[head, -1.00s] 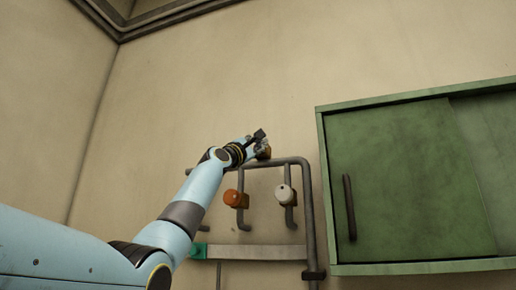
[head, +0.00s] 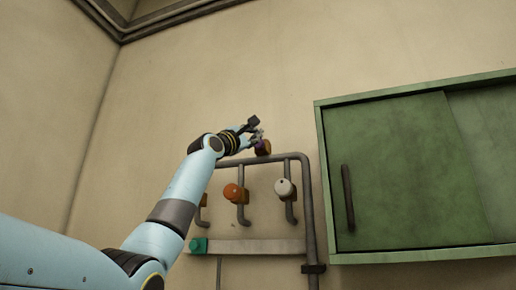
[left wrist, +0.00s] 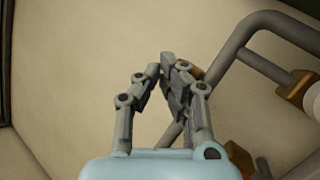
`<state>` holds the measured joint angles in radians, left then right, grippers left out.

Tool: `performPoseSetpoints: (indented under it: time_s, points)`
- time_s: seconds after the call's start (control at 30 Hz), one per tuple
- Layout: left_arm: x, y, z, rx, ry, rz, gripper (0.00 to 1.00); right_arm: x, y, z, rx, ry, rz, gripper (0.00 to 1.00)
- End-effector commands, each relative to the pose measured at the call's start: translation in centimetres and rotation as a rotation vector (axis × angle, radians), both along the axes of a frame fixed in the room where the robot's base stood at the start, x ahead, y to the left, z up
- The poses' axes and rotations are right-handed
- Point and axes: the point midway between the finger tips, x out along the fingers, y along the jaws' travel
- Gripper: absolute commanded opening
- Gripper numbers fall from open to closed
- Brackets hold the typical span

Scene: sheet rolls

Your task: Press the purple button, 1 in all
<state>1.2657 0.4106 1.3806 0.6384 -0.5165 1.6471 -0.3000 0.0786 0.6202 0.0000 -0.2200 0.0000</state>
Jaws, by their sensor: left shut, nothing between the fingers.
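The purple button (head: 259,146) shows as a small patch of purple on a brown mount (head: 266,148) on the wall, above the bent pipe. My left gripper (head: 256,134) is shut and empty, just left of and above the button, and partly covers it. I cannot tell whether it touches it. In the left wrist view the shut fingers (left wrist: 165,68) point up, with a brown mount (left wrist: 196,71) partly hidden behind them; no purple shows there. My right gripper is out of view.
Below the pipe (head: 270,160) are an orange knob (head: 232,192) and a white knob (head: 284,187). A teal block (head: 198,245) ends a grey rail. A green cabinet (head: 395,180) hangs to the right. The wall above is bare.

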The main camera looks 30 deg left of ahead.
Motion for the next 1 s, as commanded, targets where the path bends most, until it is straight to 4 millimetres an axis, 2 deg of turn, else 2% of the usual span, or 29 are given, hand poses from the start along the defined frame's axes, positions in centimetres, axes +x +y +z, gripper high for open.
performPoseSetpoints:
  time_s: [0.1,0.3,1.0]
  points:
    - [-1.2,-0.3,-0.3,0.003,-0.003,-0.001,0.0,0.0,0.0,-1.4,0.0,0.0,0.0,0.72]
    - [-2.2,-0.6,-0.1,0.0,0.0,0.0,0.0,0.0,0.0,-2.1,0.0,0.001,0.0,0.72]
    - [-2.3,-0.6,0.0,0.0,0.0,0.0,0.0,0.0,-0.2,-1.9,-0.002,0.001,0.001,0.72]
